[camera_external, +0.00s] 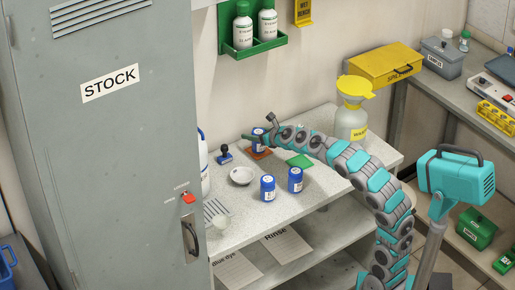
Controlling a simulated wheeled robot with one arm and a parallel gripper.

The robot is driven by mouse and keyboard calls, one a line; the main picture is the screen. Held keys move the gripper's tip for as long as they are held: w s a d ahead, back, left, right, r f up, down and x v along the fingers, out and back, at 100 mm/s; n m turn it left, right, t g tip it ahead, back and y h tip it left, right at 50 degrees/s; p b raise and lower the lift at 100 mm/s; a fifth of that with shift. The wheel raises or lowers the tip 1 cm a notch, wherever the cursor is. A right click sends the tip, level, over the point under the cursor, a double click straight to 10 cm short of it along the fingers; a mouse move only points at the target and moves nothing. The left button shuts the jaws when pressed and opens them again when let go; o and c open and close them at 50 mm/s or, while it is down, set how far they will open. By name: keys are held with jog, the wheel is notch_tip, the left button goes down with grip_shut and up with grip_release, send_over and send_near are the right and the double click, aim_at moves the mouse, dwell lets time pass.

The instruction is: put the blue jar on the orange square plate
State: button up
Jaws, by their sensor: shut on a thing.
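My gripper (264,134) is at the back of the speckled bench and is shut on a blue jar (258,145) with a white label. The jar is upright. Its lower end appears over the orange square plate (267,154); I cannot tell whether it touches the plate or hangs just above it. Part of the plate is hidden behind the jar. Two similar blue jars, one at the front (268,190) and one to its right (295,181), stand apart from the plate.
A green square plate (299,161) lies to the right, near my arm. A white bowl (241,176) and a dark blue stamp (225,155) are left of the plate. A waste bottle with a yellow funnel (352,117) stands at the back right. A grey STOCK cabinet (100,150) fills the left.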

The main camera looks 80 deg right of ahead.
jog(key=shift+f, duration=0.15)
jog(key=o, duration=1.3)
jog(key=shift+o, duration=0.2)
jog(key=shift+r, duration=0.25)
jog(key=v, duration=1.2)
jog(key=shift+f, duration=0.2)
